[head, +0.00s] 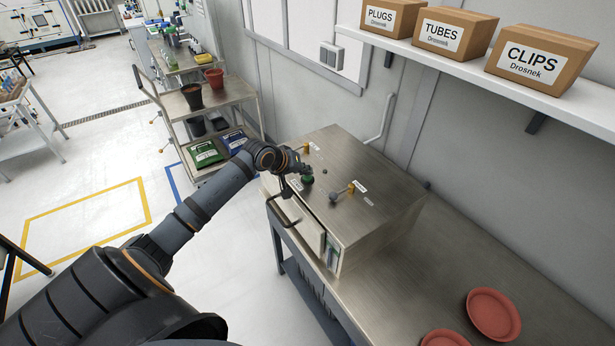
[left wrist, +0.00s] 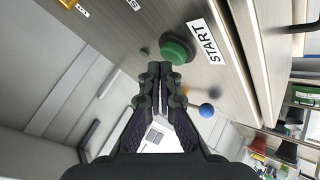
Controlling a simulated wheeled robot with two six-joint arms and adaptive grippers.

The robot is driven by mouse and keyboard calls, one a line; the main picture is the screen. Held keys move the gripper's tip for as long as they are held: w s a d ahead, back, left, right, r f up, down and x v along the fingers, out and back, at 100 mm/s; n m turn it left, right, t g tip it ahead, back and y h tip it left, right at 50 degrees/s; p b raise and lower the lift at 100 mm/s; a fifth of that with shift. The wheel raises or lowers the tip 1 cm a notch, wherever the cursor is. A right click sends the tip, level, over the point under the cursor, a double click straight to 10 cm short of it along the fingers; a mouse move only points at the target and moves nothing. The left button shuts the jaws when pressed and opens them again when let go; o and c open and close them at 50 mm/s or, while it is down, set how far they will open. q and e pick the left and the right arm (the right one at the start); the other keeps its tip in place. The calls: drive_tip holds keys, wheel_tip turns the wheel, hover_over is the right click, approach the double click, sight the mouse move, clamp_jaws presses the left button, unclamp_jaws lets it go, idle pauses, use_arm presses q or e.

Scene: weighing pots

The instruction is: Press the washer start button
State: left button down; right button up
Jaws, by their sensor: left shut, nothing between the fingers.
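The washer (head: 345,195) is a brushed steel box on the steel bench. On its top is a green start button (head: 307,180), with a START label beside it. In the left wrist view the green button (left wrist: 177,48) and the START label (left wrist: 208,46) show large and close. My left gripper (head: 292,178) is shut and empty, its fingertips just short of the button in the head view. In the left wrist view the fingertips (left wrist: 160,68) lie right below the button; I cannot tell whether they touch it. My right gripper is not in view.
Red saucers (head: 493,313) lie on the bench at right. A shelf (head: 560,100) with labelled boxes hangs above. A cart (head: 215,98) with pots stands behind at left.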

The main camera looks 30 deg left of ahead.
sight(305, 178)
use_arm(q)
drive_tip(key=shift+f, duration=0.5)
drive_tip(key=shift+r, duration=0.1)
idle(0.5)
drive_tip(key=shift+r+p, duration=0.8)
drive_tip(key=shift+p, duration=0.4)
wheel_tip(305, 178, up, 5)
drive_tip(key=p, duration=0.6)
drive_tip(key=shift+r, duration=0.15)
